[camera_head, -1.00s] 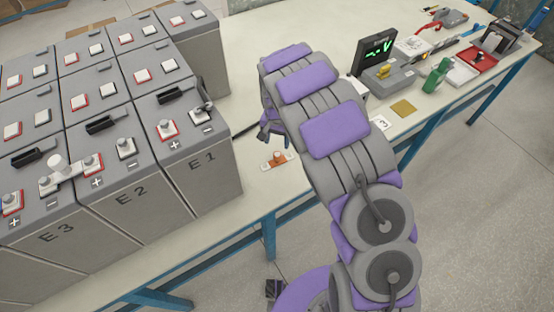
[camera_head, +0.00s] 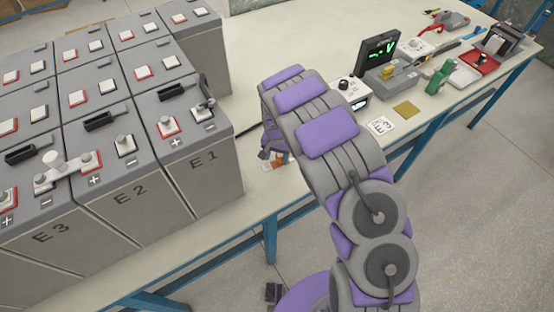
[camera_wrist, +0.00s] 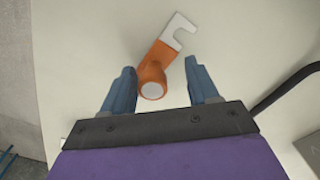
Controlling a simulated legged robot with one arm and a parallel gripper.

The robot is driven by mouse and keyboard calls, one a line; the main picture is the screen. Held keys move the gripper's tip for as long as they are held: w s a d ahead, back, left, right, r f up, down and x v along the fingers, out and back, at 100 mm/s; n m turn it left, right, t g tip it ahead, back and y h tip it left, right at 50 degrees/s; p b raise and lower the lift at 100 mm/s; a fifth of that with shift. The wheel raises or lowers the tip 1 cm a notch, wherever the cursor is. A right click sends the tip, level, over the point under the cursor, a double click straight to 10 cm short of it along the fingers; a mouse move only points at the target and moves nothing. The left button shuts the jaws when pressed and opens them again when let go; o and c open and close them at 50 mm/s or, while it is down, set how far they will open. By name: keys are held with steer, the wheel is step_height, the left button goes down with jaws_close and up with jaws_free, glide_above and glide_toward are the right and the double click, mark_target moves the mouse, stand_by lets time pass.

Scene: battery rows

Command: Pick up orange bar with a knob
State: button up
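The orange bar with a knob (camera_wrist: 160,61) lies on the table in the wrist view. Its round knob with a pale top points toward my gripper, and its light metal slotted end points away, up and right. My gripper (camera_wrist: 161,80) is open, with one blue finger on each side of the knob; I cannot tell whether either touches it. In the head view the orange bar (camera_head: 280,158) is mostly hidden behind my gripper (camera_head: 275,150), at the table's front edge right of the battery marked E1.
Rows of grey batteries (camera_head: 210,167) with terminals stand close on the left. A white device with a knob (camera_head: 350,92), a tag marked E3 (camera_head: 381,125) and a meter (camera_head: 376,49) lie to the right. A black cable (camera_wrist: 286,88) runs near my gripper's right side.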

mark_target(280, 155)
steer(key=shift+d, duration=0.55)
steer(key=c, duration=0.3)
steer(key=shift+d+r, duration=0.1)
steer(key=shift+d, duration=0.1)
steer(key=c, duration=0.3)
steer(key=shift+a, duration=0.55)
jaws_close()
steer(key=shift+d, duration=0.1)
steer(key=shift+d+r, duration=0.2)
steer(key=shift+r, duration=0.3)
step_height(280, 155, up, 2)
steer(key=shift+w+a+r+p, duration=0.1)
steer(key=shift+p, duration=0.45)
steer(key=shift+s+r, duration=0.2)
steer(key=shift+r, duration=0.1)
steer(key=s+d+p, duration=0.1)
steer(key=s+d, duration=0.2)
steer(key=s, duration=0.4)
steer(key=s+d+r+p, duration=0.1)
steer(key=s+d, duration=0.3)
steer(key=s, duration=0.3)
steer(key=shift+d, duration=0.2)
